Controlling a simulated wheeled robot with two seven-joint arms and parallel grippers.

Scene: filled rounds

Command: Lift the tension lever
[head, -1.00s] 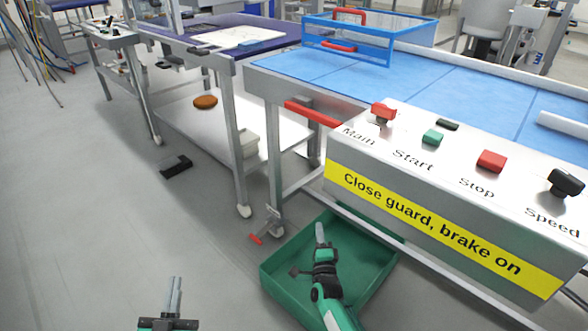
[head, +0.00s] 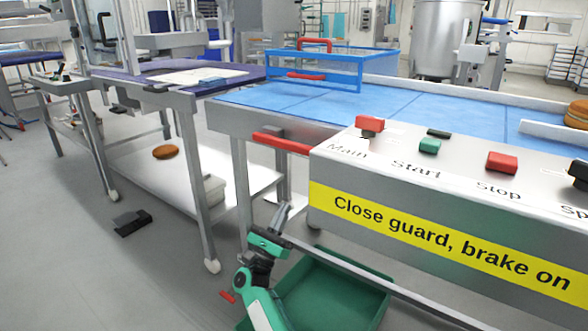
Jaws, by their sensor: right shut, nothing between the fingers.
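A red lever bar (head: 281,143), which looks like the tension lever, sticks out at the left end of the conveyor frame, left of the control box (head: 440,200). It slopes slightly down to the right. My right gripper (head: 286,210) is shut and empty, pointing up below the lever, in front of the table legs. It appears apart from the lever. My left gripper is out of view.
A green tray (head: 335,290) lies low behind my right arm. A small red pedal (head: 228,296) is near the floor. The blue conveyor (head: 400,107) carries a blue guard frame (head: 315,70) with red handles.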

